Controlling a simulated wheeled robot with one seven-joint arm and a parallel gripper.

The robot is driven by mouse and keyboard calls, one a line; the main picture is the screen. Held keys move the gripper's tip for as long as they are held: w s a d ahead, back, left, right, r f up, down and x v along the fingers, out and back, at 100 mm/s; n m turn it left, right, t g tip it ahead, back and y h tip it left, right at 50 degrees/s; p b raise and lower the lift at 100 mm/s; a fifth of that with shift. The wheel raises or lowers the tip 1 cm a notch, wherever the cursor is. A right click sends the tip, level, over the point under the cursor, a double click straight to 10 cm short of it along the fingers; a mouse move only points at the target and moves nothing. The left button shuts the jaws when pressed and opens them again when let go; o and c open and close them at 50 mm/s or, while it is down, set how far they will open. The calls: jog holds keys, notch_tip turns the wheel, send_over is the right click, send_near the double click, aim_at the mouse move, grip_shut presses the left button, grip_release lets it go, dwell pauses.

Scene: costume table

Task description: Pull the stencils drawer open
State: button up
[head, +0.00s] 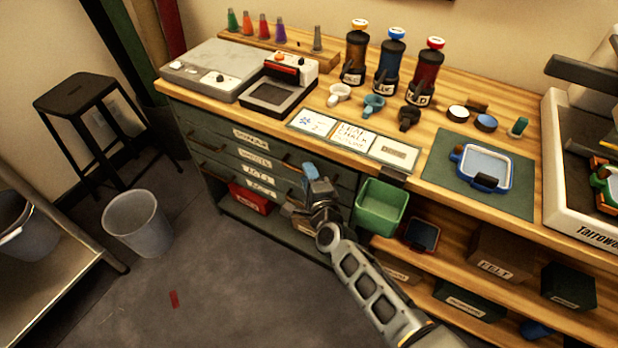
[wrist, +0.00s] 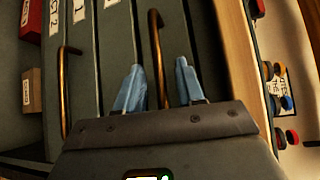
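The drawer cabinet (head: 225,155) is dark green-grey, under the left part of the worktop. Its stacked drawers carry white labels (head: 251,135) and copper bar handles. The labels are too blurred to tell surely which drawer is the stencils one. The drawers look shut. My gripper (head: 311,172) is at the right part of the upper drawer fronts. In the wrist view my gripper (wrist: 158,85) has its two blue fingers apart, with a copper handle (wrist: 155,50) between them. I cannot tell whether either finger touches the handle. A second handle (wrist: 64,95) shows to the left.
A green bin (head: 381,207) sits just right of my gripper. A red box (head: 247,198) stands on the shelf below the drawers. A grey bucket (head: 137,222) and a black stool (head: 76,95) stand left. The floor in front of the cabinet is mostly clear.

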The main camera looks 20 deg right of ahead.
grip_shut()
dwell(0.6)
